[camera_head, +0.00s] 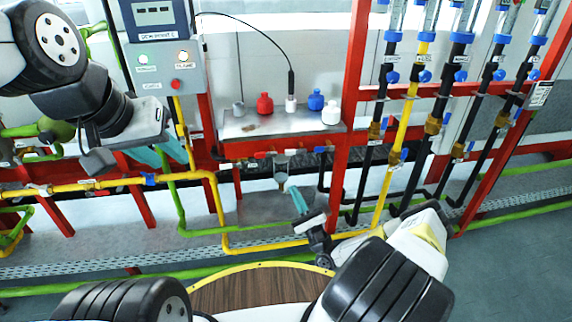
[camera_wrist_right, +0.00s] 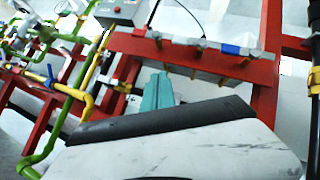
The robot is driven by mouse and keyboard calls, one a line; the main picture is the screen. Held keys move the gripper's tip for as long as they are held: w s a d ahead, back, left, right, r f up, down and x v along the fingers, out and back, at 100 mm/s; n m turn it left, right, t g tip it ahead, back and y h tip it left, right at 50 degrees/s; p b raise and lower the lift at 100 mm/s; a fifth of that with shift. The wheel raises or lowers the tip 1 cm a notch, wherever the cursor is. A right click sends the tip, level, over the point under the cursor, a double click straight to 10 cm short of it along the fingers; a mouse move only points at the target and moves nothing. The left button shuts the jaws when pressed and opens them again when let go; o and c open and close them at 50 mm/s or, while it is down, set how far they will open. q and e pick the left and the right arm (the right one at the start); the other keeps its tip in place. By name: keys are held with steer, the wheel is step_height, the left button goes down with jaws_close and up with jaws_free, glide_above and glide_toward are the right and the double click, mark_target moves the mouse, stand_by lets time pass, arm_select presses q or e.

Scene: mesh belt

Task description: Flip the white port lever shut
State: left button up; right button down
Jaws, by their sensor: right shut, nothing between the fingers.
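Red, blue and white bottles stand on the steel shelf (camera_head: 235,124). A red post (camera_head: 342,170) and yellow pipe (camera_head: 400,140) rise on the right. A control box (camera_head: 163,65) is at upper left.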

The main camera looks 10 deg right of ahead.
steer(key=shift+s+d+f, duration=0.1)
steer(key=shift+s+f, duration=1.1)
steer(key=shift+s, duration=0.05)
steer(key=s+a+r+n+g+y, duration=0.2)
steer(key=s+a+r+n+g, duration=0.3)
steer(key=r+n+g, duration=0.7)
steer(key=s+a+r+n+g+y, duration=0.2)
steer(key=s+a+r+n+g, duration=0.2)
steer(key=r+n+g, duration=0.7)
steer(key=s+d+r+t+h, duration=0.3)
steer(key=s+d+r+h, duration=0.1)
steer(key=s+r+h, duration=0.2)
steer(key=s+d+r+t+h, duration=0.3)
steer(key=s+d+r+h, duration=0.2)
steer(key=s+r+h, duration=0.2)
step_height(320, 180, up, 3)
steer(key=shift+s+d+r+n, duration=0.2)
steer(key=shift+s+n, duration=0.2)
steer(key=shift+s, duration=0.8)
